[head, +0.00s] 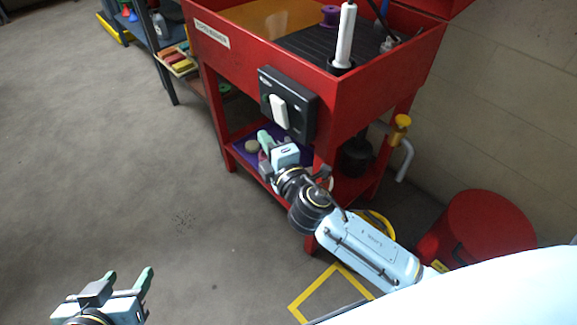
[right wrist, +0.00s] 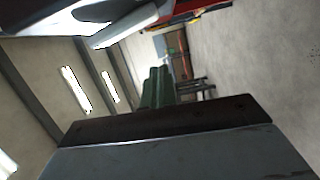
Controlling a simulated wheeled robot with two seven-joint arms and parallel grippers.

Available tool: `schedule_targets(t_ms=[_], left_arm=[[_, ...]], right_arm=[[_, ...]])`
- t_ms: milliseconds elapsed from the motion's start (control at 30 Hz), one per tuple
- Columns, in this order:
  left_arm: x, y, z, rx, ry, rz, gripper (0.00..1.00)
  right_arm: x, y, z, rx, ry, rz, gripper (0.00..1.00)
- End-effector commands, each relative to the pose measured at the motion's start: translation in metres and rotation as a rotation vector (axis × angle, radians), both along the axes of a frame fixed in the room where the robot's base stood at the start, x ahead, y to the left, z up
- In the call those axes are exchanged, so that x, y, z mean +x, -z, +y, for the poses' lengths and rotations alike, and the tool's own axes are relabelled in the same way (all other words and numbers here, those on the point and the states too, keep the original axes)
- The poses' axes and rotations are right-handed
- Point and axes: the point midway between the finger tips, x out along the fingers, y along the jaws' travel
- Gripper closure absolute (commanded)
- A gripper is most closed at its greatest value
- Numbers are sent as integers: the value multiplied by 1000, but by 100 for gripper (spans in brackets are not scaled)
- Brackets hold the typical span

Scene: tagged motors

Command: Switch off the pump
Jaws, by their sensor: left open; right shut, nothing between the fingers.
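A black switch box (head: 303,118) with a white lever (head: 279,111) is mounted on the front of a red parts-washer-like bench (head: 215,62). The lever stands roughly upright in the head view. My right gripper (head: 264,138) is shut and empty, just below and left of the lever, seemingly apart from it. In the right wrist view its green fingertips (right wrist: 157,86) are together, and a pale bar that looks like the lever (right wrist: 124,24) shows at the upper left. My left gripper (head: 122,281) is open and empty at the lower left, far from the switch.
A white cylinder (head: 345,38) stands in the bench's basin. A red drum (head: 478,228) stands at the right. A shelf (head: 166,40) is at the back left. The floor at left is clear.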

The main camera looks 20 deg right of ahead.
Motion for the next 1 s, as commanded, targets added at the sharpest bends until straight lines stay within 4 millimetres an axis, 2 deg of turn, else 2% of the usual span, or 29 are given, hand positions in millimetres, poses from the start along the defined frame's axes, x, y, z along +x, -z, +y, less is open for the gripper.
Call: schedule_targets(t_ms=[33,100,400,600,1000], left_arm=[[-6,5,4,13,-5,48,50],[-13,10,7,25,-10,97,50],[-22,19,11,41,-16,161,50],[-20,18,11,39,-16,150,50],[-20,17,11,39,-15,148,50]], right_arm=[[-14,2,-5,-4,4,7,100],[-29,2,-7,-4,3,7,100],[-79,4,-13,-4,3,5,100],[-93,4,-15,-4,3,3,100],[-95,4,-15,-4,3,2,100]])
